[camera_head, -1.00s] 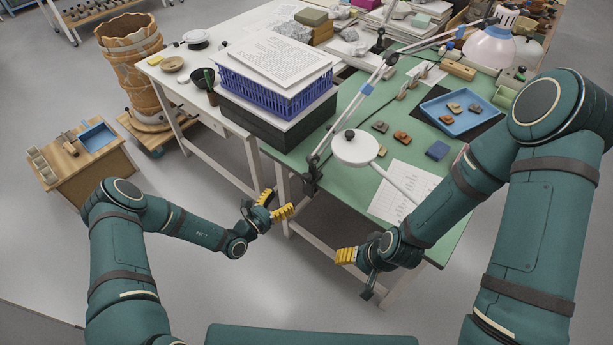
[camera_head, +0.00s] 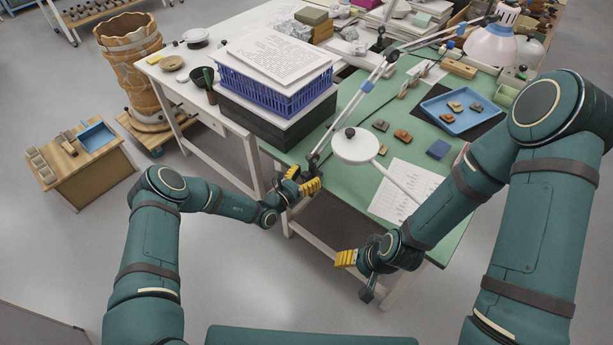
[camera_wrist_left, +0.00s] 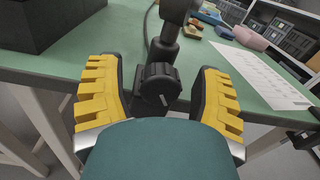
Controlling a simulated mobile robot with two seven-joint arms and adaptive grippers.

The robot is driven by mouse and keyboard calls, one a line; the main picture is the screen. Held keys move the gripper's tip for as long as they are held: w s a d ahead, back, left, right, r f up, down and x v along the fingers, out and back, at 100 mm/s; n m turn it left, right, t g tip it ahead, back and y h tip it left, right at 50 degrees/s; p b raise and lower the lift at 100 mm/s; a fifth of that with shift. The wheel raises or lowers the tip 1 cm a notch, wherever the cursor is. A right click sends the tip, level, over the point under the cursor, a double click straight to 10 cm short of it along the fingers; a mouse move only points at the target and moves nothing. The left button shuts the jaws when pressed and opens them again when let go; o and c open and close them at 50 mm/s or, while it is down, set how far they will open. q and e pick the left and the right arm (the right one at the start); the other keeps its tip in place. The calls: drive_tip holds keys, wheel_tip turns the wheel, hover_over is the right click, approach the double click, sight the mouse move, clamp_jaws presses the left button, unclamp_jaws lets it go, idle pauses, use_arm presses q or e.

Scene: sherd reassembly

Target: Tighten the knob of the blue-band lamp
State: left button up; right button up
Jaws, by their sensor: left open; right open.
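The blue-band lamp (camera_head: 366,88) has a thin jointed arm with blue bands. It rises from the green table's near left edge to a pale pink shade (camera_head: 488,46) at the back right. In the left wrist view, its black clamp knob (camera_wrist_left: 160,84) faces me below the table edge level, with a pale line on its face. My left gripper (camera_head: 301,180) is open, with its yellow fingers (camera_wrist_left: 160,100) on either side of the knob; gaps show on both sides. My right gripper (camera_head: 357,274) is open and empty off the table's near edge.
A dark box (camera_head: 265,118) with a blue basket (camera_head: 262,92) on it stands left of the lamp. A white round disc (camera_head: 356,146) on an arm hangs over the green table (camera_head: 345,185). A blue tray (camera_head: 436,110) holds sherds. A printed sheet (camera_head: 405,190) lies at the front.

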use_arm(q)
clamp_jaws()
drive_tip(key=shift+r+m+p, duration=0.1)
drive_tip(key=shift+m+p, duration=0.5)
drive_tip(key=shift+m, duration=0.8)
unclamp_jaws()
drive_tip(key=shift+s+a, duration=0.1)
drive_tip(key=v, duration=1.1)
drive_tip(key=shift+s+a, duration=0.25)
drive_tip(key=shift+s, duration=0.05)
